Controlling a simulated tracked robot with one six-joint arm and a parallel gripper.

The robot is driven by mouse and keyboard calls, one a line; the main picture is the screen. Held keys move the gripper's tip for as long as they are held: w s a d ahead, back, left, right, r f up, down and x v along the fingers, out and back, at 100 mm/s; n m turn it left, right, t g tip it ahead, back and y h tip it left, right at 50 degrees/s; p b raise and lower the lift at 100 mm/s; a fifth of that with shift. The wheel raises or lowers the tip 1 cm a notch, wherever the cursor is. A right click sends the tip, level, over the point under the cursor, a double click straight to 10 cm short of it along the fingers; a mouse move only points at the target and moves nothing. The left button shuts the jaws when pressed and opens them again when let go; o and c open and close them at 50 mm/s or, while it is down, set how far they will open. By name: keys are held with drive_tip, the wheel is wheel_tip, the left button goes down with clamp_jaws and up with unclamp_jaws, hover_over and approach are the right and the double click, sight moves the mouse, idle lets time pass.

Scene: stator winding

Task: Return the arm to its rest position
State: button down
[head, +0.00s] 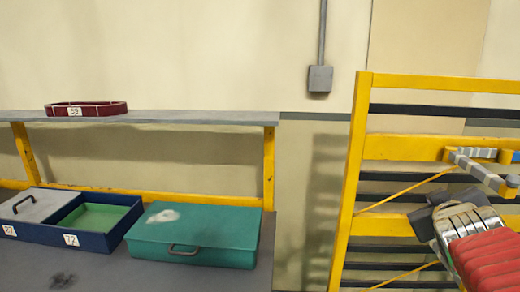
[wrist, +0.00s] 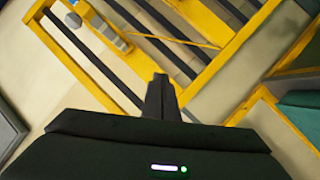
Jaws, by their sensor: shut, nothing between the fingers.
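My gripper (wrist: 162,82) shows in the wrist view with its dark fingers together and nothing between them. It points toward the yellow rack with dark bars (wrist: 190,62), and I see no contact. In the head view, my arm comes in at the lower right with a red ribbed sleeve and metal bands. A dark part at its end lies in front of the yellow rack (head: 352,165); the fingertips cannot be made out there.
A grey bracket-like piece (head: 485,172) is at the rack's right. On the left bench stand a teal case (head: 195,240) and a blue box (head: 100,240) with a green compartment. A dark red oval band (head: 100,109) sits on the shelf (head: 190,117). Bare wall separates bench and rack.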

drive_tip(key=s+a+f+g+y, duration=0.2)
drive_tip(key=s+a+f, duration=0.3)
drive_tip(key=a, duration=0.3)
drive_tip(key=s+a+f+m+g+y, duration=0.1)
drive_tip(key=s+a+f+g+y, duration=0.1)
drive_tip(key=s+a+f, duration=0.4)
drive_tip(key=s+a+f+g+y, duration=0.3)
drive_tip(key=s+a+f, duration=0.3)
drive_tip(key=a, duration=0.5)
drive_tip(key=shift+a+m, duration=0.2)
drive_tip(key=shift+m, duration=0.1)
